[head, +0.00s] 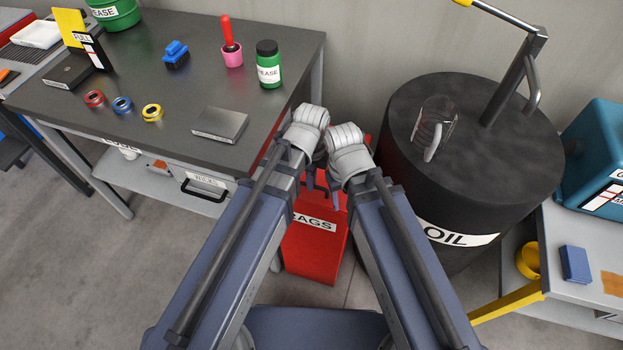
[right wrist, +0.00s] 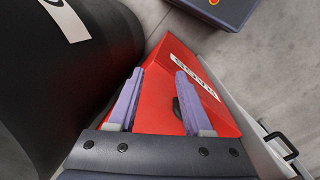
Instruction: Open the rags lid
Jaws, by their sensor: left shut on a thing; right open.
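The red rags bin (head: 316,250) stands on the floor between my arms, with a white RAGS label on its front. In the right wrist view the red bin (right wrist: 158,85) lies under my right gripper, and a dark oval part (right wrist: 177,108) shows on it beside the right-hand finger. I cannot tell from these views how the lid is set. My right gripper (right wrist: 158,98) is open, its two purple fingers apart over the red surface. My left gripper's wrist (head: 310,115) is close beside the right one; its jaws are hidden, and what is between them does not show.
A black oil drum (head: 440,190) stands close on the right. A dark workbench (head: 215,60) with jars, tape rolls and a metal box (head: 220,124) is on the left, with a drawer unit (head: 205,182) below. Grey floor is clear at lower left.

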